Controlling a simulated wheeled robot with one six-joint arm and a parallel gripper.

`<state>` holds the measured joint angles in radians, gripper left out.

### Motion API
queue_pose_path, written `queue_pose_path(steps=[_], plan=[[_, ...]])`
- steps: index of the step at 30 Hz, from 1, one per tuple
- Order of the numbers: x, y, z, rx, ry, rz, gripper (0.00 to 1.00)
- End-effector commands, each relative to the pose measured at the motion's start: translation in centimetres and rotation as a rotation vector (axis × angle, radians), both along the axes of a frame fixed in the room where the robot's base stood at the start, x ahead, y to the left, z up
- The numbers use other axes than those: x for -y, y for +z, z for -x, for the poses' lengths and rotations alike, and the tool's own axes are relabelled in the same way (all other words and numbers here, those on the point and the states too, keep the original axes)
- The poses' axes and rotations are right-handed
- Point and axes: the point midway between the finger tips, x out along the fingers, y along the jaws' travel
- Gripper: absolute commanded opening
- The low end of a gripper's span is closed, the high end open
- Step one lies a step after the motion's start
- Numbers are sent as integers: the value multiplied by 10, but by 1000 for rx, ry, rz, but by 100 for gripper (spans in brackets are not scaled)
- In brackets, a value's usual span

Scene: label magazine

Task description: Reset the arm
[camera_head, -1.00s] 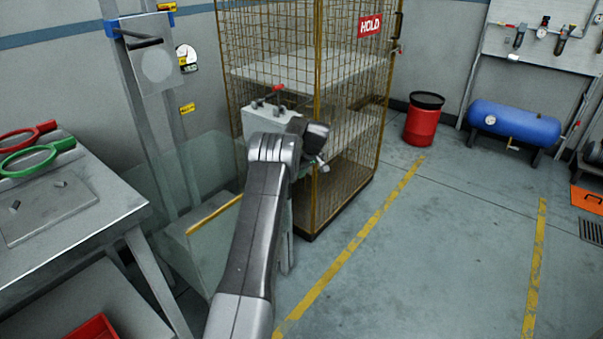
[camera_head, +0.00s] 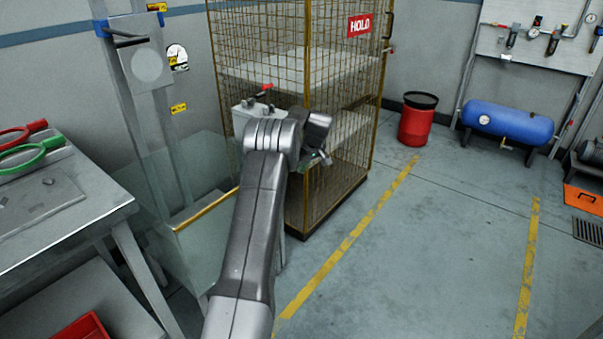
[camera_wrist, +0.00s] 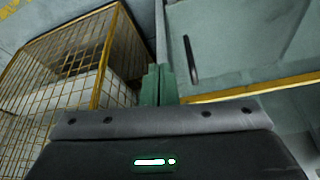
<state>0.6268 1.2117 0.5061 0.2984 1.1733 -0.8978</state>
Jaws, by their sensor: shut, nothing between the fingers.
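My gripper (camera_wrist: 159,84) shows in the wrist view as two green fingers side by side, closed together with nothing between them. In the head view my arm reaches up the middle of the picture, and its wrist hides most of the gripper. A grey box with a red-tipped part on top (camera_head: 248,104) shows just behind my wrist in the head view. I cannot tell whether my arm touches it.
A wire cage (camera_head: 290,60) with a HOLD sign stands close behind my wrist. A clear panel with a yellow edge (camera_head: 207,209) is left of my arm, beyond a metal table (camera_head: 95,205). A red bin (camera_head: 417,125) and blue tank (camera_head: 510,123) stand farther right. Floor at right is open.

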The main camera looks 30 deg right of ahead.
Motion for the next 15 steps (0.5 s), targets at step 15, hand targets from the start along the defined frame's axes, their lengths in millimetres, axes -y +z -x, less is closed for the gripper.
queue_pose_path(steps=[15], plan=[[9,51,19,0,-1,0,0]])
